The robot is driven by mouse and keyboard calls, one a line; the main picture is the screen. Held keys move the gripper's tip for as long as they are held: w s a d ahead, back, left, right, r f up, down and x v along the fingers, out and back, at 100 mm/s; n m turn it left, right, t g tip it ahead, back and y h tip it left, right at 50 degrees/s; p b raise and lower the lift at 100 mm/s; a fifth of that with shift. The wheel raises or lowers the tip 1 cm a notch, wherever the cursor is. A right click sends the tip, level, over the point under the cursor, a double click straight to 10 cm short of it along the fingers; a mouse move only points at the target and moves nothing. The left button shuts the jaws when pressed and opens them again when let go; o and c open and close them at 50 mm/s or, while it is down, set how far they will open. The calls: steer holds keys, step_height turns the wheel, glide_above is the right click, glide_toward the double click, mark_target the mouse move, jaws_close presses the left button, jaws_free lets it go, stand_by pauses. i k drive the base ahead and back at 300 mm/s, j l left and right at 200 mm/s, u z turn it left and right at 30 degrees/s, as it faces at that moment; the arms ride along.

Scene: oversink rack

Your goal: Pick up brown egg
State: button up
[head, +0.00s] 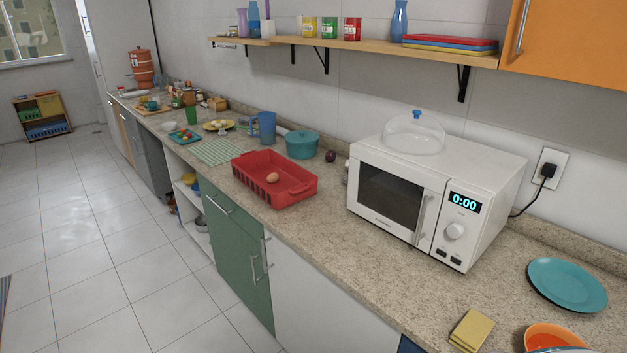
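A brown egg (272,177) lies inside a red slotted basket (293,196) on the speckled counter. The egg rests on the basket's floor, near its middle, and shows clearly over the low front wall. My gripper is not in view, so its distance from the egg and whether it is open cannot be seen.
A white microwave (432,200) with a clear dome (412,135) on top stands right of the basket. A teal pot (301,144) and a blue pitcher (264,129) stand behind it. A wooden shelf (380,48) overhangs the counter. The tiled floor (110,255) in front is clear.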

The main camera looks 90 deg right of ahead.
mark_target(272, 178)
steer(key=z, duration=2.7)
steer(key=i+j+z, duration=0.1)
steer(key=z, duration=0.45)
steer(key=i+j+z, duration=0.35)
steer(key=j, duration=0.3)
steer(key=i+j+z, duration=0.2)
steer(key=j, duration=0.15)
steer(key=j+z, duration=0.2)
steer(key=j, duration=0.15)
steer(key=i+j, duration=0.15)
steer(key=j, duration=0.3)
steer(key=i+j, duration=0.1)
steer(key=j, duration=0.35)
steer(key=i+j, duration=0.15)
steer(key=j, duration=0.3)
steer(key=i+j+z, duration=0.1)
steer(key=j, duration=0.35)
steer(key=i+j, duration=0.15)
steer(key=j, duration=0.3)
